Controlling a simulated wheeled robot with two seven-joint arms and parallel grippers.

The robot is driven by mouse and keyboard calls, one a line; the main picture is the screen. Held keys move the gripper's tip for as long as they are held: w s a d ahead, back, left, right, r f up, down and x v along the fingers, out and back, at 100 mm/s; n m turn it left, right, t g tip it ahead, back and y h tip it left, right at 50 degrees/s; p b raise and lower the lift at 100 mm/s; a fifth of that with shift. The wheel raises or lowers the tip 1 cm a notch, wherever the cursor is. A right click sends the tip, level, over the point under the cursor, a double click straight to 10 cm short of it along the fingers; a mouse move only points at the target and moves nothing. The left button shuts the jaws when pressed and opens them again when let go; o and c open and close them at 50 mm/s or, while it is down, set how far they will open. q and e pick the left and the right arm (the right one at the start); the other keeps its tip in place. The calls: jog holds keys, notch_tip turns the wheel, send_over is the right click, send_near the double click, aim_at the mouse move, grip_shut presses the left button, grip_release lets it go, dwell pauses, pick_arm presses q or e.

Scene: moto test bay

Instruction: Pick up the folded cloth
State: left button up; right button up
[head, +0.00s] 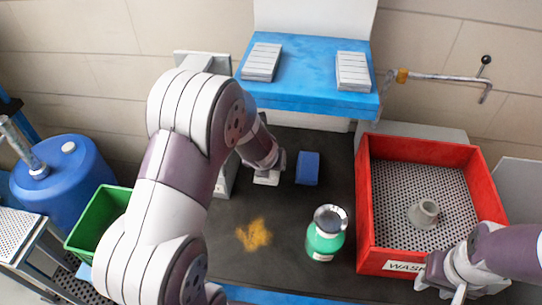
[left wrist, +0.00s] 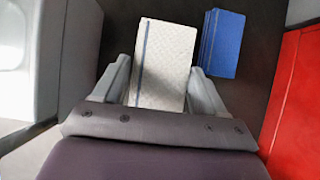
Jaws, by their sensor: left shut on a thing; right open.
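A white, quilted-looking folded cloth with a blue stripe (left wrist: 165,62) lies between the two fingers of my left gripper (left wrist: 165,85) in the left wrist view. The fingers are shut on its sides. In the head view the white cloth (head: 266,180) shows below my left gripper (head: 272,166), partly hidden by it. I cannot tell whether it is clear of the bench. A blue flat, layered item (head: 307,168) lies just right of it, apart; it also shows in the left wrist view (left wrist: 222,43). My right gripper (head: 452,285) is open at the red crate's front right corner.
A red crate (head: 366,215) with a grey fitting (head: 424,213) stands right. A green bottle with a silver cap (head: 325,240) and an orange-yellow patch (head: 254,235) are on the dark bench (head: 285,210). A blue shelf (head: 305,75) overhangs the back. A green bin (head: 95,220) is left.

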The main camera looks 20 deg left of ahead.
pick_arm(q)
jog(key=s+d+b, duration=0.3)
jog(key=s, duration=0.9)
jog(key=shift+s+d+b, duration=0.15)
jog(key=shift+s+b, duration=0.2)
jog(key=shift+o, duration=1)
jog(key=shift+c, duration=0.5)
